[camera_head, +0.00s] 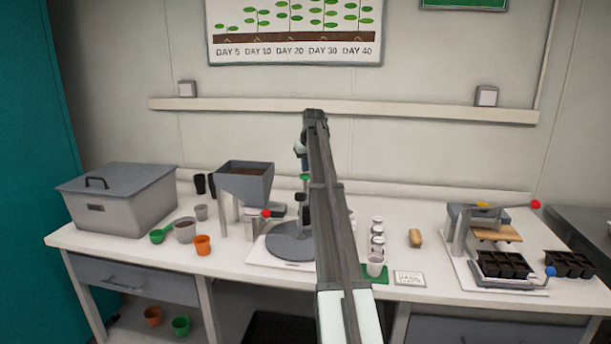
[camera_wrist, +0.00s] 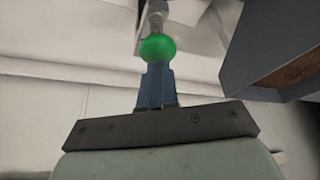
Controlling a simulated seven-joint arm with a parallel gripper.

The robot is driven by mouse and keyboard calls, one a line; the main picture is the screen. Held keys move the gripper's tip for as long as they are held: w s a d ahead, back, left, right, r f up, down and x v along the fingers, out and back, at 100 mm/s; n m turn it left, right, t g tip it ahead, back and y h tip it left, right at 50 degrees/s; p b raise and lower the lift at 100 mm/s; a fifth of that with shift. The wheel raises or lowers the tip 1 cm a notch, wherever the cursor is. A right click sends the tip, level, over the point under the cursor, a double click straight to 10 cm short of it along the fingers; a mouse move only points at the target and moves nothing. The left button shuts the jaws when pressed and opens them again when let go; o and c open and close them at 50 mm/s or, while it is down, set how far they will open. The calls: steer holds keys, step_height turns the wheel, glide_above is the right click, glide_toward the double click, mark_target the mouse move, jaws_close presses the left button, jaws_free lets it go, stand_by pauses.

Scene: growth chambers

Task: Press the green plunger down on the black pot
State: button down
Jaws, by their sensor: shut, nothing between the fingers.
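The green plunger (camera_head: 305,177) stands above the grey round table (camera_head: 285,242), just left of my arm in the head view. In the wrist view its round green knob (camera_wrist: 157,47) is just beyond my fingertips. My gripper (camera_wrist: 154,68) is shut and empty, its blue fingers together. In the head view my gripper (camera_head: 304,165) is right above the green knob; I cannot tell whether they touch. A dark shape (camera_head: 302,200) under the plunger may be the black pot. My arm hides part of the device and of the round table.
A soil hopper (camera_head: 244,182) stands close on the left, with a red-knobbed lever (camera_head: 266,214) below it. White-capped bottles (camera_head: 377,237) and a white cup (camera_head: 375,266) stand right of my arm. A grey lidded box (camera_head: 120,200) is far left and a lever press (camera_head: 470,230) far right.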

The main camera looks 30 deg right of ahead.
mark_target(306, 174)
steer(key=shift+f, duration=1.7)
stand_by(0.7)
step_height(306, 174, up, 10)
stand_by(1.1)
stand_by(0.4)
